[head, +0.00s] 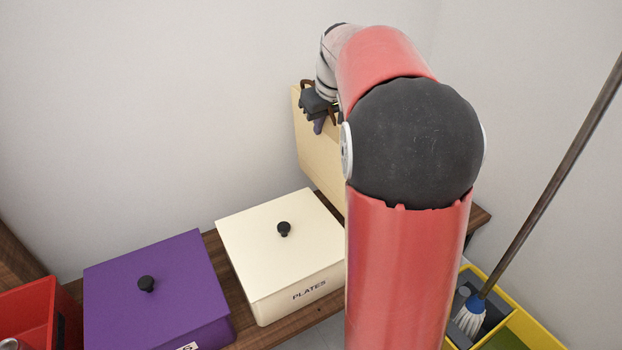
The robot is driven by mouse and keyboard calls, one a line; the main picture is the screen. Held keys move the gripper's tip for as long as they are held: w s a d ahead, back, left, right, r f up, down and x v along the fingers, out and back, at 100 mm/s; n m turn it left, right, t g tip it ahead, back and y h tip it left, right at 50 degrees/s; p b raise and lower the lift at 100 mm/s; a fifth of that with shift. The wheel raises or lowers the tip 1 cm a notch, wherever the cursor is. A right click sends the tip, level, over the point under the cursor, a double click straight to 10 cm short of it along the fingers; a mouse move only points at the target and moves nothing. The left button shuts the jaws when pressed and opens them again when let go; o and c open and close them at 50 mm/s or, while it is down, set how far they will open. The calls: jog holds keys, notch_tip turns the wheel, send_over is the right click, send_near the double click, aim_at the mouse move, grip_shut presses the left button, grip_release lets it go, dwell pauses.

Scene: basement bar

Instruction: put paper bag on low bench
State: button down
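The paper bag (318,157) is tan with a dark brown handle, at the back right of the wooden low bench (246,300). My arm hides much of the bag's right side. My gripper (318,122) is at the top of the bag, by its handle. I cannot tell whether the fingers are closed on the handle. The bag's base is partly hidden behind the cream box, so I cannot tell whether it touches the bench.
A cream box marked PLATES (282,247) and a purple box (157,295) with knobbed lids stand on the bench. A red bin (38,312) is at the far left. A yellow mop bucket (530,328) with a mop (545,195) stands at the right. Walls rise behind.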

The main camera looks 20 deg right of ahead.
aim_at(320, 175)
notch_tip(320, 175, down, 15)
jog(key=shift+r+b, duration=0.2)
jog(key=shift+b, duration=0.15)
jog(key=shift+f, duration=0.1)
jog(key=c, duration=1.6)
grip_release()
jog(key=shift+c, duration=0.2)
